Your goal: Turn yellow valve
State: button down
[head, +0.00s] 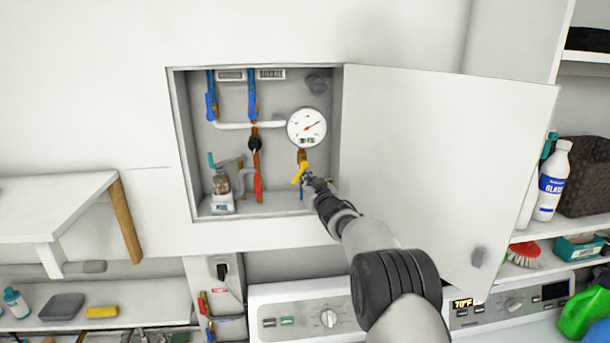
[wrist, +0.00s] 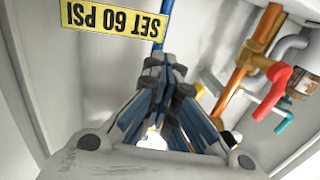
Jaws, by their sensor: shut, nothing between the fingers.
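The yellow valve handle (head: 299,175) hangs below the round white gauge (head: 307,127) inside the open wall cabinet. It tilts down to the left. My gripper (head: 308,180) is inside the cabinet, right beside the yellow handle at its lower right. I cannot tell whether they touch. In the wrist view my gripper (wrist: 168,68) has its blue-and-grey fingers drawn together with nothing seen between them. They hide most of what lies behind. A small patch of yellow shows just right of the fingers there.
A red valve handle (wrist: 279,76) and copper pipe stand to one side, with a teal handle (wrist: 285,122) beyond. A yellow "SET 60 PSI" tag (wrist: 113,28) is close by. The open cabinet door (head: 440,160) stands right of my arm; cabinet walls enclose the gripper.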

aim_at(298, 179)
jog(key=shift+a, duration=0.2)
jog(key=shift+s+a+r+b, duration=0.1)
jog(key=shift+a+b, duration=0.45)
jog(key=shift+a, duration=0.05)
jog(key=shift+a+r, duration=0.1)
jog(key=shift+s+a+r+b, duration=0.2)
jog(key=shift+a+b, duration=0.1)
jog(key=shift+a, duration=0.25)
dwell(0.5)
jog(key=shift+s+a+r, duration=0.1)
jog(key=shift+a+r, duration=0.35)
jog(key=shift+a, duration=0.1)
